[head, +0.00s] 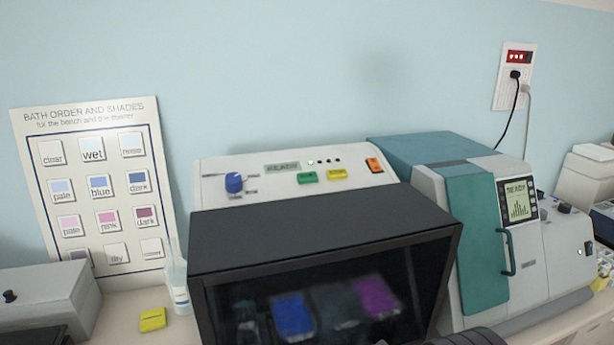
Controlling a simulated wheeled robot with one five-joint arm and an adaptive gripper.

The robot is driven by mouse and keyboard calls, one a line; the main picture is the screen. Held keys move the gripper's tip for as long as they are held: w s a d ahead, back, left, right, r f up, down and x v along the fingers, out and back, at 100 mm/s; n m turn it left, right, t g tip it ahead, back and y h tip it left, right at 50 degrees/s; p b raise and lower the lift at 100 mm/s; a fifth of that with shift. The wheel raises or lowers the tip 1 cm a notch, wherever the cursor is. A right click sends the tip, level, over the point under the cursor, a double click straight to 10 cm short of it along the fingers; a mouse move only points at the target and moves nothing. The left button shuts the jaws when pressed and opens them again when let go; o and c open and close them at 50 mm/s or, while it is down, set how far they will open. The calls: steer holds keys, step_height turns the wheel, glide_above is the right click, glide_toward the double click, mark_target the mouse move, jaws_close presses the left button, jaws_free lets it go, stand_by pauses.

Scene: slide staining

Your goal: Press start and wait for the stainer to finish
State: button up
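The stainer (330,232) stands at the middle of the bench, with a dark hood and a dark see-through front. Behind the front, a blue bath (293,314) and a magenta bath (376,296) show dimly. Its pale rear panel carries a small display (282,168) that seems to read READY, a green button (307,177), a yellow button (337,174), an orange switch (374,165) and a blue knob (234,182). In a row of small lights (311,162), the leftmost glows green and the others are dark. My gripper is not clearly in view; only a dark part of my arm shows at the bottom edge.
A teal and grey machine (470,235) with a lit screen stands close on the right. A bottle (177,285) and a yellow block (153,319) are left of the stainer. A bath chart (95,195) leans on the wall. A wall socket (515,75) has cords plugged in.

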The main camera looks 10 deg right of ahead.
jaws_close()
stand_by(0.6)
steer(key=c, duration=0.7)
jaws_free()
